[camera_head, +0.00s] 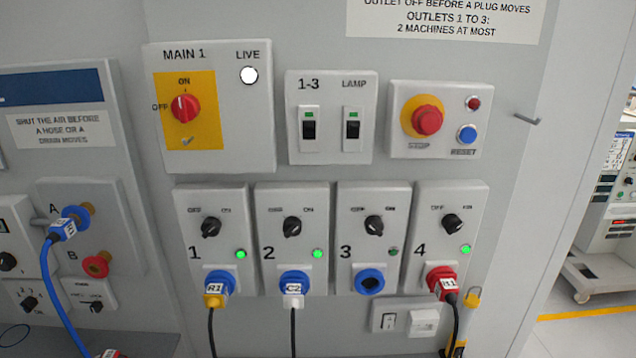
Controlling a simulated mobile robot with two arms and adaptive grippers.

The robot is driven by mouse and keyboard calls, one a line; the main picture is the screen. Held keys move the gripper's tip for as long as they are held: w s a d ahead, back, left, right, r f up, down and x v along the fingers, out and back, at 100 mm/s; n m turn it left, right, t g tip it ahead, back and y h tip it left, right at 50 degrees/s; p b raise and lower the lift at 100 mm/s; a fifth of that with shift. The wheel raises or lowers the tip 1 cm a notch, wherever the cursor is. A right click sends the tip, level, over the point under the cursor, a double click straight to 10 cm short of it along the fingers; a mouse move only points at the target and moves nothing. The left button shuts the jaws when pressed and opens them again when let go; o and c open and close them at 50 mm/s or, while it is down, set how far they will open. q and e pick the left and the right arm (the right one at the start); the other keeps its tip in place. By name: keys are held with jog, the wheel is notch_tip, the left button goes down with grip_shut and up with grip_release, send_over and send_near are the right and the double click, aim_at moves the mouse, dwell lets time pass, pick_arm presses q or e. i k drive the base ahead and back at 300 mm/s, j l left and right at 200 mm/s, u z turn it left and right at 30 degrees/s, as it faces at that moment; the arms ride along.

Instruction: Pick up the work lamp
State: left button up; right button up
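No thing that I can clearly name as the work lamp shows in the head view. A small yellow and dark object (472,299) is at the lower right, beside the black cable under outlet 4. It is partly hidden by the cable, and I cannot tell whether it is the lamp. A switch labelled LAMP (352,129) sits on the 1-3 box. Neither of my grippers is in view.
A bare hook (527,119) sticks out at the right. Outlet 1 (217,282), outlet 2 (294,281) and outlet 4 (440,278) hold plugs with hanging cables. Outlet 3 (369,281) is empty. A blue hose (50,290) hangs at the left.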

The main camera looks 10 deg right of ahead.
aim_at(471, 301)
jog(key=z, duration=1.4)
